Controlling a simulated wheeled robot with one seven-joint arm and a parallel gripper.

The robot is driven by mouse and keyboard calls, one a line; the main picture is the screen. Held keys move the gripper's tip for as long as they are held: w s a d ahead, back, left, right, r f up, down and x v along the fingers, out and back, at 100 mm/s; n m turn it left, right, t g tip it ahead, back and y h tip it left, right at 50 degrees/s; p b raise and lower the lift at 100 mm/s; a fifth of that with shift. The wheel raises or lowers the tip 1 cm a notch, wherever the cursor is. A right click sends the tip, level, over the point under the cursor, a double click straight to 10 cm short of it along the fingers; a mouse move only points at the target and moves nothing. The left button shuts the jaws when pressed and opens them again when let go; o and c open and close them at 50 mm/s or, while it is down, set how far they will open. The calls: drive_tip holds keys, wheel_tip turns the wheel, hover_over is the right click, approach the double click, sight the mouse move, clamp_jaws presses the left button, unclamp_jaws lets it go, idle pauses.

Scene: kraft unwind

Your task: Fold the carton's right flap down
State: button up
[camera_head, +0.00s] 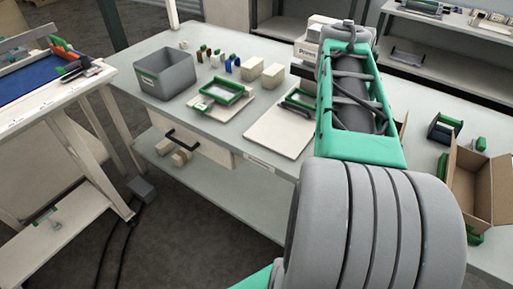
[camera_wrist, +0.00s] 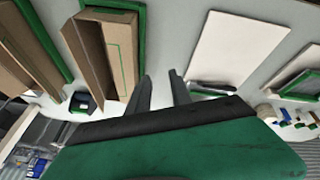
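In the wrist view a brown cardboard carton (camera_wrist: 121,63) with a narrow, long opening lies on a green-edged mat, just left of my gripper. My gripper (camera_wrist: 161,92) has its two dark fingers apart with nothing between them; they are beside the carton, and I cannot tell whether they touch it. In the head view my arm hides the gripper and most of this carton; only a brown sliver (camera_head: 403,124) shows. Which flap is the right one is not clear.
A second open carton (camera_head: 476,187) stands at the right of the bench, with its flaps up. A dark bin (camera_head: 444,128) stands near it. A pale board (camera_head: 278,132), a green-framed tray (camera_head: 222,93) and a grey tote (camera_head: 166,75) lie further left.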

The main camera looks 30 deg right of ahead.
drive_tip(key=w+a+f+n+y+p, duration=0.1)
drive_tip(key=w+a+f+n, duration=0.1)
drive_tip(key=a, duration=0.9)
drive_tip(key=w+a+f+n+t+y+p, duration=0.1)
drive_tip(key=a+n, duration=0.3)
drive_tip(key=a, duration=0.8)
drive_tip(key=shift+w+a+f+t+y+p, duration=0.2)
drive_tip(key=shift+w+f+t+y+p, duration=0.15)
drive_tip(key=shift+f, duration=0.35)
